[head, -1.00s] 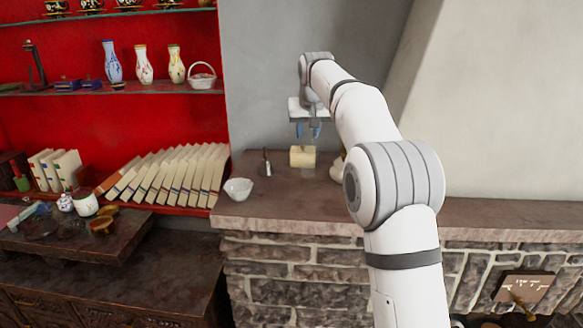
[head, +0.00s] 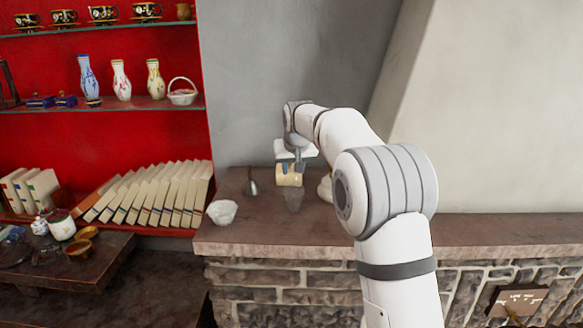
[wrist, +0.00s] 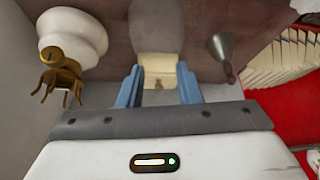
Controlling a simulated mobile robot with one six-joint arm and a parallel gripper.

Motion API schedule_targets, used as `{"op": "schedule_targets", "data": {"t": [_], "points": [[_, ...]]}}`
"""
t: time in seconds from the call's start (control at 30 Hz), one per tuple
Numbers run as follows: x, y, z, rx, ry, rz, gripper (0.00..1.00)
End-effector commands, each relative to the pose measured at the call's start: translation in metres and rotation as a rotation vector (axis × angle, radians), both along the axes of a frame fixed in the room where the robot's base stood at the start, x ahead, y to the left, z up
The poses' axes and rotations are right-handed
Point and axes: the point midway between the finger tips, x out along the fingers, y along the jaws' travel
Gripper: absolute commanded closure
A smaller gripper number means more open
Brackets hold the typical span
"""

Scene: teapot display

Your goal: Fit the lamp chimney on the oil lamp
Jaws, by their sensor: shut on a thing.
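The lamp chimney (head: 294,200) is a clear glass piece, faint in the head view, hanging below my gripper (head: 290,166). My gripper is shut on it; in the wrist view the blue fingers (wrist: 160,88) stand apart, and the glass between them is hard to make out. The oil lamp has a round white body and a brass burner; in the wrist view it (wrist: 73,30) is at the upper left, to the side of the fingers. In the head view the lamp (head: 325,188) stands right of the gripper, partly hidden by my arm.
A dark metal funnel-like piece (head: 251,186) and a white bowl (head: 222,212) stand to the left on the stone mantel (head: 470,228). The wall (head: 245,90) is close behind the gripper.

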Motion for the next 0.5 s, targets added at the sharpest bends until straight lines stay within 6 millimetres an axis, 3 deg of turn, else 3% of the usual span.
{"op": "schedule_targets", "data": {"t": [0.37, 0.4, 0.5], "points": [[0.0, 0.0009, -0.0068, 0.001, -0.001, 0.001, 1.0], [-0.0001, 0.0009, -0.0068, 0.001, -0.001, 0.001, 0.67], [-0.0001, 0.0011, -0.0063, 0.001, -0.001, 0.001, 0.59]]}}
